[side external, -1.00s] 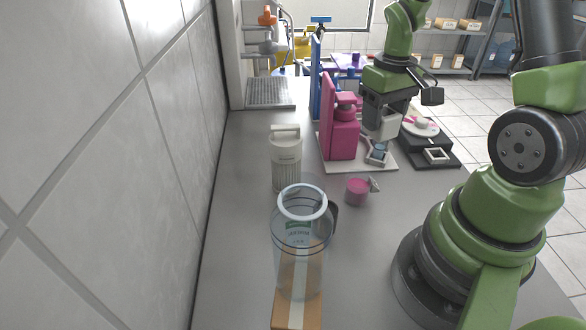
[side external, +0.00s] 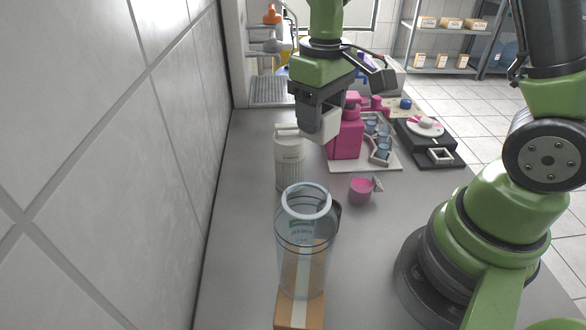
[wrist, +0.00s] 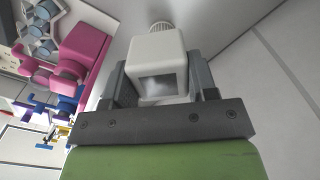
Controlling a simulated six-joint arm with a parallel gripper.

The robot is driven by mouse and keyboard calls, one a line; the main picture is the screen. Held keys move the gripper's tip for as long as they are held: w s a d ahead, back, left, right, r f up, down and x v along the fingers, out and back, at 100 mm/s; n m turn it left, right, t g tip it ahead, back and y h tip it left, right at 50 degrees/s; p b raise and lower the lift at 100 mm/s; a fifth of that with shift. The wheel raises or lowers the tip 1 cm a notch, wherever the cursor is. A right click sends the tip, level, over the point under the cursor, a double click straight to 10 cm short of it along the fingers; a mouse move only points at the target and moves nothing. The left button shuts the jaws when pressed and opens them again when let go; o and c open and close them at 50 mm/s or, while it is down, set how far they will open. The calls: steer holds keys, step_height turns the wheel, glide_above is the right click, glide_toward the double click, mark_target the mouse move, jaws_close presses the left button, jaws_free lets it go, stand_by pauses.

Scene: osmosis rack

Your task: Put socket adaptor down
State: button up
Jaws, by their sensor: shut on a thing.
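My gripper (side external: 318,122) is shut on a white block that I take to be the socket adaptor (side external: 328,126). It hangs in the air above the bench, close to the white ribbed canister and left of the pink stand. In the wrist view the adaptor (wrist: 158,65) is a white box with a square grey recess, and it sits between the two dark fingers of my gripper (wrist: 160,85). Its lower end is clear of the bench.
A white ribbed canister (side external: 289,165) stands below left of my gripper. A tiled wall bounds the left.

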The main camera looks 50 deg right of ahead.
stand_by(0.3)
steer(key=s+f+n, duration=0.6)
steer(key=s+n, duration=0.2)
steer(key=n, duration=0.5)
glide_toward(352, 221)
steer(key=shift+n, duration=0.3)
steer(key=shift+f, duration=2.7)
steer(key=o, duration=0.9)
steer(key=shift+f, duration=0.1)
steer(key=shift+o, duration=0.2)
